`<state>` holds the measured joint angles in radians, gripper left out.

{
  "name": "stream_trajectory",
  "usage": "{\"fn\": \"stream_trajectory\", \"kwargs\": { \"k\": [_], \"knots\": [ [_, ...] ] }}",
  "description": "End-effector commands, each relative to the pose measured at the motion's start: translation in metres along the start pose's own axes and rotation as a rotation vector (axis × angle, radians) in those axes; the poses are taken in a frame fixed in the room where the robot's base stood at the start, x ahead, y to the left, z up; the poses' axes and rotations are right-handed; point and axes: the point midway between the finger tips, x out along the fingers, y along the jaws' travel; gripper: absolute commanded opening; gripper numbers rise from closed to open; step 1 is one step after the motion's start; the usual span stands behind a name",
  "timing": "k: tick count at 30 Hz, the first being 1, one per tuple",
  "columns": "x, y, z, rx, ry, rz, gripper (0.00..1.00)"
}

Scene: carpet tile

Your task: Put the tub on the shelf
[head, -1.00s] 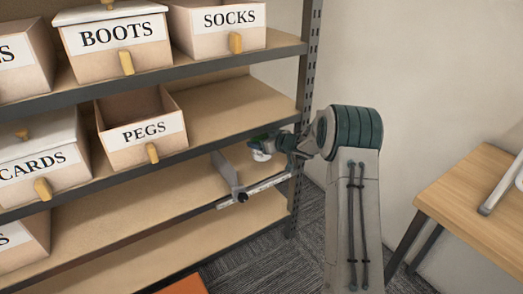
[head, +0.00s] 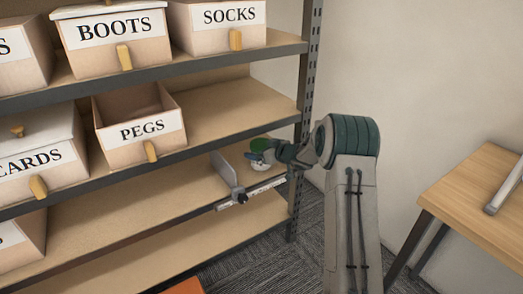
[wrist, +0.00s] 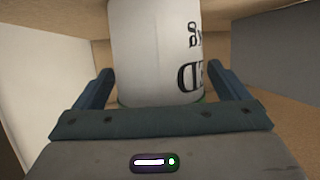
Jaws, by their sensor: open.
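The tub is white with dark lettering and a green lid (head: 262,145). It stands on the third shelf board down (head: 150,205), at its right end, right of a grey upright divider (head: 222,168). My gripper (head: 262,157) reaches in at the tub and partly covers it in the head view. In the wrist view the white tub wall (wrist: 155,50) rises in front of the palm, between the two open fingers (wrist: 158,88). I see no clear grip on it. The tub's far side is hidden.
A metal post (head: 305,100) bounds the right end. A pale label strip (head: 265,189) and a dark clamp (head: 239,195) sit on the front edge. A wooden table (head: 475,195) stands at right.

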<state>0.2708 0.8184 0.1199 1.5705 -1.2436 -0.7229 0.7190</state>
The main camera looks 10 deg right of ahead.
Motion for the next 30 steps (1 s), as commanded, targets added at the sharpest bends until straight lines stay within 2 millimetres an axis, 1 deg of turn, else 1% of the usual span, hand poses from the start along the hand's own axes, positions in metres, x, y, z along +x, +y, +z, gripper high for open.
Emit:
{"fn": "stream_trajectory", "kwargs": {
  "k": [3, 5, 8, 15, 18, 21, 26, 28, 30],
  "knots": [
    [-0.001, 0.000, -0.003, -0.001, 0.001, 0.000, 0.95],
    [-0.006, 0.001, -0.005, 0.000, 0.000, 0.001, 0.95],
    [-0.022, 0.002, -0.006, 0.001, -0.001, 0.004, 0.95],
    [-0.075, 0.002, -0.006, 0.002, -0.002, 0.004, 0.95],
    [-0.094, 0.001, -0.006, 0.001, -0.001, 0.004, 0.95],
    [-0.108, 0.001, -0.005, 0.000, -0.001, 0.001, 0.95],
    [-0.120, 0.000, -0.005, -0.001, -0.002, 0.005, 0.95],
    [-0.123, 0.000, -0.008, -0.006, -0.013, 0.026, 0.95],
    [-0.127, 0.001, -0.015, -0.015, -0.037, 0.073, 0.95]
  ]
}}
